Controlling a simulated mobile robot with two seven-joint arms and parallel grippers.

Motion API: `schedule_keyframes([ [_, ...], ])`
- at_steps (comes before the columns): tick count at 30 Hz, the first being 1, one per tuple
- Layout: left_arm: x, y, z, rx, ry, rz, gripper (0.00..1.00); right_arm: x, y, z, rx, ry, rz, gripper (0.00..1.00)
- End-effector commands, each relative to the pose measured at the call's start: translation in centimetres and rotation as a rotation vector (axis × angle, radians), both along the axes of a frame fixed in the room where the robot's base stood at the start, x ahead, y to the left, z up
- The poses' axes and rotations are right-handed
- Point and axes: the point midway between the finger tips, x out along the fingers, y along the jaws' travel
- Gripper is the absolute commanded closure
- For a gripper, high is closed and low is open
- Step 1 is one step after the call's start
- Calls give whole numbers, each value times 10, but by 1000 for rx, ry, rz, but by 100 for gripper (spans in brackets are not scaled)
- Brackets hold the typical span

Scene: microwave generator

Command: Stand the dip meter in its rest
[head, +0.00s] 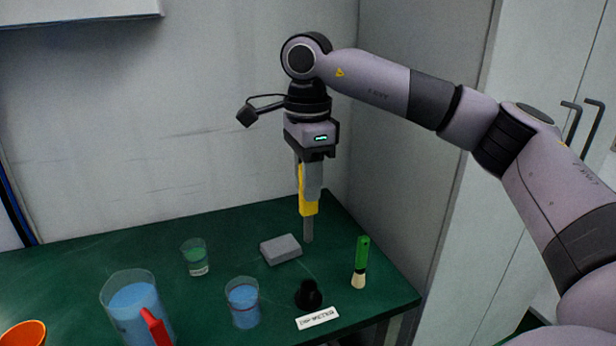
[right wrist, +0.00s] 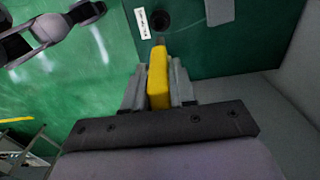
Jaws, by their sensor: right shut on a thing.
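The dip meter (head: 308,207) has a yellow body with a grey probe pointing down. My right gripper (head: 309,188) is shut on its yellow body and holds it upright; whether the probe tip clears the table I cannot tell. It also shows in the right wrist view (right wrist: 158,78) between the two fingers. The rest, a small black round holder (head: 308,295), stands near the table's front right, behind a white label (head: 317,318). In the right wrist view the rest (right wrist: 160,20) lies beyond the meter's tip. The dip meter is farther back than the rest. My left gripper is not in view.
On the green table (head: 230,225) a grey block (head: 281,249) lies left of the probe. A green-handled brush (head: 361,262) stands right of the rest. Beakers (head: 242,302) (head: 195,257), a blue-filled jug (head: 135,305) and an orange cup (head: 22,334) are left.

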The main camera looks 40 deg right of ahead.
Motion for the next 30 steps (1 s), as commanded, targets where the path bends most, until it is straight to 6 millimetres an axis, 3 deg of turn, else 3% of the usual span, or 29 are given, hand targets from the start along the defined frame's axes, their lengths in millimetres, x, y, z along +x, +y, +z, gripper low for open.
schedule_keyframes([
  [9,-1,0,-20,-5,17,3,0,0,0,-31,1,1,0,100],
  [15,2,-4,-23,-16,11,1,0,0,0,-49,0,1,0,100],
  [30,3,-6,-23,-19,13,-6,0,0,0,-56,0,0,1,100],
])
